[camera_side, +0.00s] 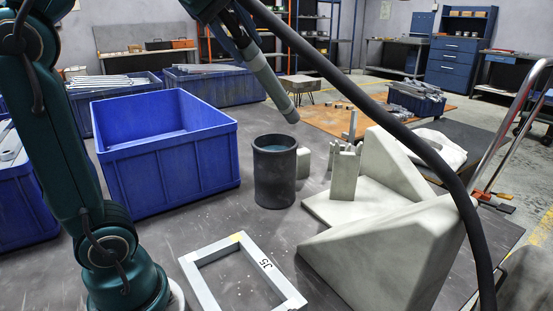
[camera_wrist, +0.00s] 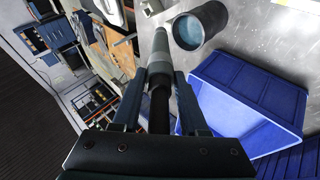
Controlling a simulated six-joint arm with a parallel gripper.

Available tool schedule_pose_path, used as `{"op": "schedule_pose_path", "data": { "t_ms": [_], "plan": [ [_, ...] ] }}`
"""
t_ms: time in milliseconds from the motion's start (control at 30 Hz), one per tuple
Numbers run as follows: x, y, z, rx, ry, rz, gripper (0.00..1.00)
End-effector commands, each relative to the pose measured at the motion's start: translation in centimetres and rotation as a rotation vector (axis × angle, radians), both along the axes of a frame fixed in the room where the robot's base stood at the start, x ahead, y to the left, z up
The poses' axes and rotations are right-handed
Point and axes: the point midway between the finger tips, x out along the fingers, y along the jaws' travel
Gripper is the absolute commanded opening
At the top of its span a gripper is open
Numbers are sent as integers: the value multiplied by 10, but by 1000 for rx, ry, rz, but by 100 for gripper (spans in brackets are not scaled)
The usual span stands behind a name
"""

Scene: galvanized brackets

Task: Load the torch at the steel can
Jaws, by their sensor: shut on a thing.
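The torch (camera_side: 268,76) is a grey tube that hangs tilted, its lower end down and to the right. My gripper (camera_wrist: 160,80) is shut on the torch, with a finger on each side of its dark rear part; the torch's grey front (camera_wrist: 160,47) points away from the wrist camera. The steel can (camera_side: 274,182) is a dark, open-topped cylinder standing upright on the table. It also shows in the wrist view (camera_wrist: 212,17), bluish inside, just right of the torch. In the side view the torch tip appears above the can's right rim, apart from it.
A blue crate (camera_side: 180,178) stands left of the can. A grey frame marked J5 (camera_side: 208,288) lies in front. Pale angled brackets (camera_side: 390,255) stand to the right. A thick dark hose (camera_side: 400,140) arcs across the right side.

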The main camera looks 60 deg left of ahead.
Motion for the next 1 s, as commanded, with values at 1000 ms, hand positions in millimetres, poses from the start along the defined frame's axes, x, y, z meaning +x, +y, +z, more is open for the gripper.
{"op": "schedule_pose_path", "data": {
  "t_ms": [1000],
  "plan": [
    [-4, 12, 1, 28, 200, -30, 0]
  ]
}}
